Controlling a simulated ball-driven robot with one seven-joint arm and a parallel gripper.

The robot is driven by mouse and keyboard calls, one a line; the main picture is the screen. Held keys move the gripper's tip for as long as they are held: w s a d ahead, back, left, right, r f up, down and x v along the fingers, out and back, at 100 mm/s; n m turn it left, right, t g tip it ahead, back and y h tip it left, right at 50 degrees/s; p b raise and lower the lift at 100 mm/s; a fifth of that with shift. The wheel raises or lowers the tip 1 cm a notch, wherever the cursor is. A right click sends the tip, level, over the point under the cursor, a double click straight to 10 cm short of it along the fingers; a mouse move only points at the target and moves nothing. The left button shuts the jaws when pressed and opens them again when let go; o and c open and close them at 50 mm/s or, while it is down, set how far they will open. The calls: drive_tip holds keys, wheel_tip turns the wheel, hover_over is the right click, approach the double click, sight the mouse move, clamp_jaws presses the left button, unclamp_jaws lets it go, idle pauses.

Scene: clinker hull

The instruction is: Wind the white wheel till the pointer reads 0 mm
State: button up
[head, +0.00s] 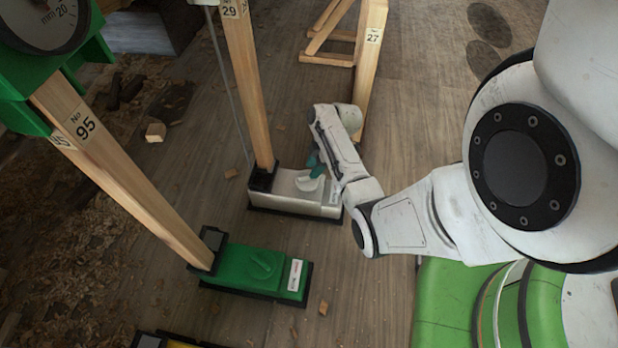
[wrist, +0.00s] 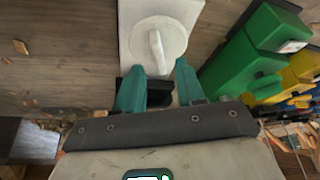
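The white wheel (head: 310,183) is a round disc with a raised bar across it, on top of a white box (head: 290,204) at the foot of a wooden post (head: 246,80). In the wrist view the wheel (wrist: 172,32) lies just beyond my fingertips, its bar pointing towards the gap between them. My gripper (head: 318,166) has teal fingers and hangs close to the wheel; in the wrist view my gripper (wrist: 160,67) is open, with nothing gripped between the fingers. I cannot tell whether a finger touches the wheel. The white wheel's dial and pointer are out of view.
A green box (head: 240,268) with its own handle stands nearby, its post (head: 125,165) marked 95. A green-housed dial (head: 40,22) in mm is cut off at top left. A post marked 27 (head: 368,50) stands behind. Small wood blocks and chips litter the floor.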

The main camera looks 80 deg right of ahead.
sight(308, 180)
drive_tip(key=shift+b+x, duration=0.75)
drive_tip(key=shift+x, duration=1.2)
drive_tip(key=shift+c, duration=0.2)
clamp_jaws()
